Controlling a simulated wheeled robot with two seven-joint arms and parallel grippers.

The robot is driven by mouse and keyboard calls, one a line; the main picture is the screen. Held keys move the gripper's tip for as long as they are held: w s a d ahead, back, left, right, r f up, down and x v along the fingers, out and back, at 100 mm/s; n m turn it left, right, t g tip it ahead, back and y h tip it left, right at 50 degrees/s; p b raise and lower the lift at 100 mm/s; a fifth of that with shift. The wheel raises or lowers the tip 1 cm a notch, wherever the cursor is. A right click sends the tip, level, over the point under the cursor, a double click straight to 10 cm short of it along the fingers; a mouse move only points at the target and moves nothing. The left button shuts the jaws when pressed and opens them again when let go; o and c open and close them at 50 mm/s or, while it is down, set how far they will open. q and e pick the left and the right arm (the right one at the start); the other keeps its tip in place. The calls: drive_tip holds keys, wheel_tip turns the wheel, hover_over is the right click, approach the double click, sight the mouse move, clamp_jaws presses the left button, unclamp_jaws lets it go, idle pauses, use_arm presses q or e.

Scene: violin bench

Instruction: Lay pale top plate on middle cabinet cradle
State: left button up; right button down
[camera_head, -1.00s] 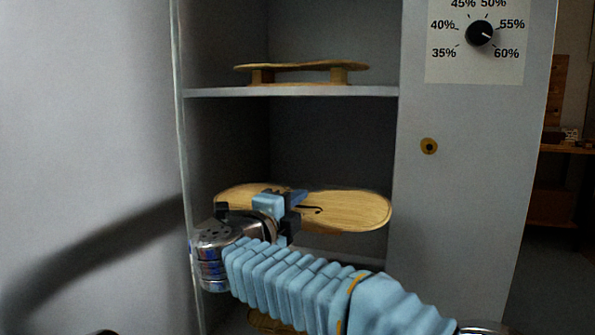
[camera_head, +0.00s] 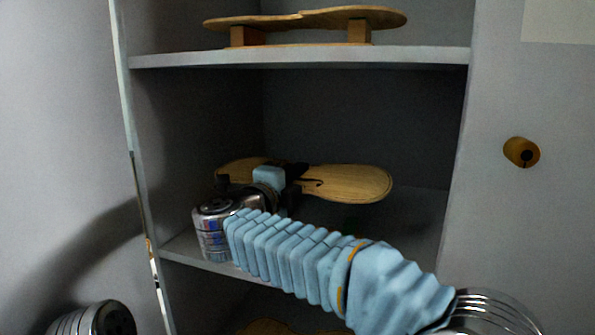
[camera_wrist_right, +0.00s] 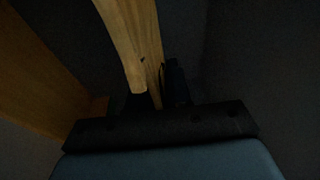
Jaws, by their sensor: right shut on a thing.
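The pale top plate (camera_head: 345,182), a flat waisted wooden board with a dark f-hole, is inside the middle compartment of the cabinet. My right gripper (camera_head: 292,182) is shut on it near its waist, and the plate hangs above the middle shelf. In the right wrist view the jaws grip a pale wooden strip (camera_wrist_right: 138,45), seen edge-on. The middle cradle cannot be made out in the head view, where my arm covers much of the shelf. Wood at the left of the wrist view (camera_wrist_right: 40,70) is too dark to identify. My left gripper is not in view.
The upper shelf (camera_head: 300,57) carries another plate (camera_head: 310,19) on wooden blocks. The middle shelf (camera_head: 180,250) shows bare at its left front. Cabinet side walls stand close on both sides. Part of another wooden piece (camera_head: 265,327) shows low down.

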wheel_tip(320, 180, down, 8)
drive_tip(key=b, duration=0.6)
drive_tip(key=shift+r, duration=0.2)
drive_tip(key=shift+f+b, duration=0.7)
drive_tip(key=shift+f, duration=0.05)
drive_tip(key=shift+s+f+b, duration=0.1)
drive_tip(key=shift+f+b, duration=0.25)
drive_tip(key=shift+f, duration=0.05)
idle(0.3)
drive_tip(key=c, duration=1)
unclamp_jaws()
drive_tip(key=shift+s, duration=0.1)
